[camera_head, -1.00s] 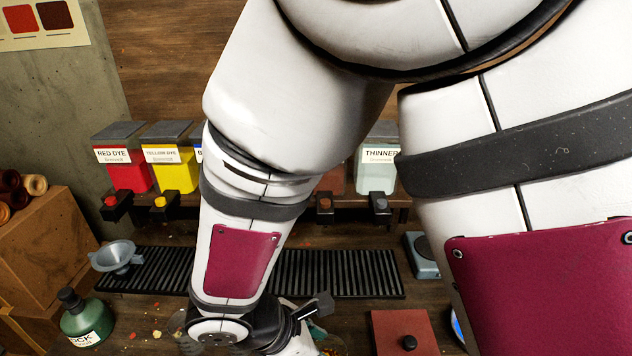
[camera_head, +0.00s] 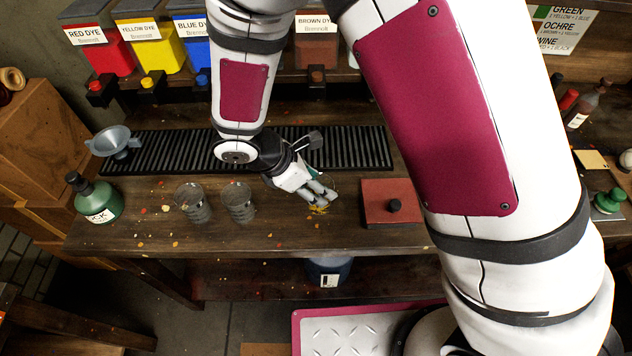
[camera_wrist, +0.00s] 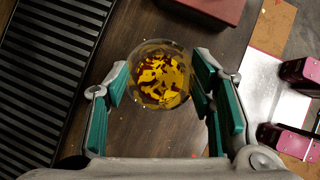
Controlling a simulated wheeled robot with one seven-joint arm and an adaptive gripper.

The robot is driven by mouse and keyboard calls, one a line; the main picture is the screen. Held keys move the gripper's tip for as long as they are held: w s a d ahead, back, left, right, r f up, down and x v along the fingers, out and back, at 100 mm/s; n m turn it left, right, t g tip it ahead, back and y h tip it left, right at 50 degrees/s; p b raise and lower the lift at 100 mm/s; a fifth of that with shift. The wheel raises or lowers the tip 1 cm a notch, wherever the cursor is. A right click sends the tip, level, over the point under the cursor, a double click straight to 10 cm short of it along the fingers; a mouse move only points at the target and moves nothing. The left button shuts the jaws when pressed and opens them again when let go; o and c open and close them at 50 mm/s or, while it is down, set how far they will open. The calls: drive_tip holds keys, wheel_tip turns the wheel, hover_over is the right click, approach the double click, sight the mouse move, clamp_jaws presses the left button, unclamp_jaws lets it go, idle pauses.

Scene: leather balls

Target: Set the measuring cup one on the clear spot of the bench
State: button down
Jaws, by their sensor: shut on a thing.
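My gripper (camera_head: 322,196) is low over the bench (camera_head: 290,233), left of the dark red box, and its fingers point down and to the right. In the wrist view its teal-padded fingers (camera_wrist: 173,88) are on either side of a clear round measuring cup (camera_wrist: 160,74) with yellow and dark red bits seen in it; it is shut on this cup. In the head view the fingers hide most of this cup; yellow shows by the tips. Two other clear measuring cups (camera_head: 193,201) (camera_head: 239,201) stand upright side by side to the left. Any cup numbers are unreadable.
A black slatted grate (camera_head: 345,150) runs behind my gripper. A green bottle (camera_head: 96,200) and grey funnel (camera_head: 115,142) are at the left. Dye dispensers (camera_head: 168,45) line the back. Colored crumbs dot the bench.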

drive_tip(key=shift+f, duration=0.3)
drive_tip(key=c, duration=0.7)
unclamp_jaws()
drive_tip(key=v, duration=1.2)
drive_tip(key=shift+r+b, duration=0.15)
drive_tip(key=shift+b, duration=0.25)
drive_tip(key=s+d+r+m+y, duration=0.2)
drive_tip(key=d+r+m+y, duration=0.1)
drive_tip(key=d+r+m, duration=0.95)
drive_tip(key=shift+s+d+r+m+t+y, duration=0.55)
drive_tip(key=shift+s+d+r+m, duration=0.65)
drive_tip(key=shift+s+d+m, duration=0.35)
drive_tip(key=shift+s+d+r+m+t+y, duration=0.55)
drive_tip(key=shift+s+d+r+m, duration=0.75)
drive_tip(key=shift+d+m, duration=0.45)
drive_tip(key=shift+s+d+r+m+t+y, duration=0.55)
drive_tip(key=shift+s+d+r+m, duration=0.55)
drive_tip(key=shift+s+d+m, duration=0.6)
